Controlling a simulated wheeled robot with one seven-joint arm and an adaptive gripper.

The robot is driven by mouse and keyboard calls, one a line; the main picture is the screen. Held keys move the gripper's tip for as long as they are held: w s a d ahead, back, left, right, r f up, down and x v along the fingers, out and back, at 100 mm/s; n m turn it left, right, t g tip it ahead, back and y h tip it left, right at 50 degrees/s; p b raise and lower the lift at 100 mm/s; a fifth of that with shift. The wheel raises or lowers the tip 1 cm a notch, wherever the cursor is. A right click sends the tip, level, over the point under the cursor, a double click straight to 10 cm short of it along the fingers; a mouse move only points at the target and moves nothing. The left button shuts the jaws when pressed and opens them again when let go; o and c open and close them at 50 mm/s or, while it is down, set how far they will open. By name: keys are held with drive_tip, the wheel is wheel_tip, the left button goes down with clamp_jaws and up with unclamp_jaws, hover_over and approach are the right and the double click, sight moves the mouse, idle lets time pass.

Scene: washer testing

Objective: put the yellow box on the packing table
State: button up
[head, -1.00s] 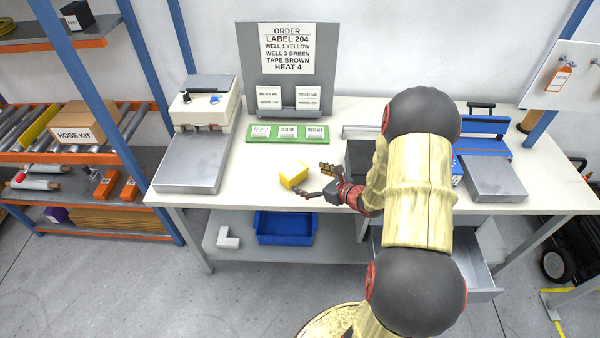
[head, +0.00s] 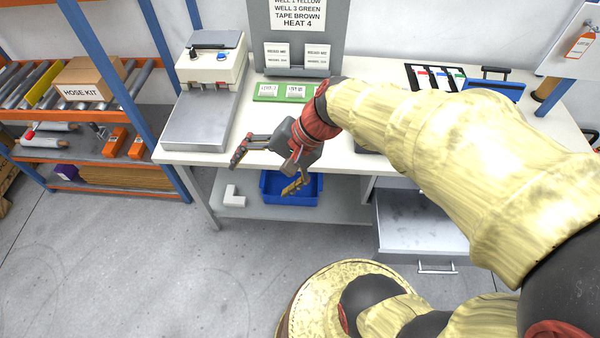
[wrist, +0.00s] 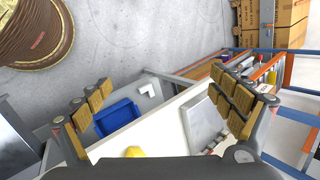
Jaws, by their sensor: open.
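The yellow box (wrist: 134,152) shows in the wrist view as a small yellow patch on the white packing table (wrist: 168,128), partly cut off by my gripper's body. In the head view it is not visible. The packing table's white top (head: 252,122) is partly covered by my arm. My gripper (head: 265,174) is open with its fingers spread and nothing between them. In the head view its fingers appear around the table's front edge. The wrist view also shows the open fingers (wrist: 165,105), one on each side.
A grey-plated machine (head: 195,122) stands at the table's left end, with a green tray (head: 268,93) to its right. A blue bin (head: 273,186) and a white L-shaped piece (head: 234,196) are on the lower shelf. A drawer (head: 415,235) stands open at front right.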

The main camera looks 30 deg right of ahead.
drive_tip(key=s+d+r+n+t+h, duration=0.2)
drive_tip(key=s+d+r+n+h, duration=0.3)
drive_tip(key=s+r+n, duration=0.2)
drive_tip(key=shift+s+r+n+h, duration=0.15)
drive_tip(key=shift+s+n+h, duration=0.25)
drive_tip(key=shift+s+n, duration=0.55)
drive_tip(key=shift+w, duration=0.2)
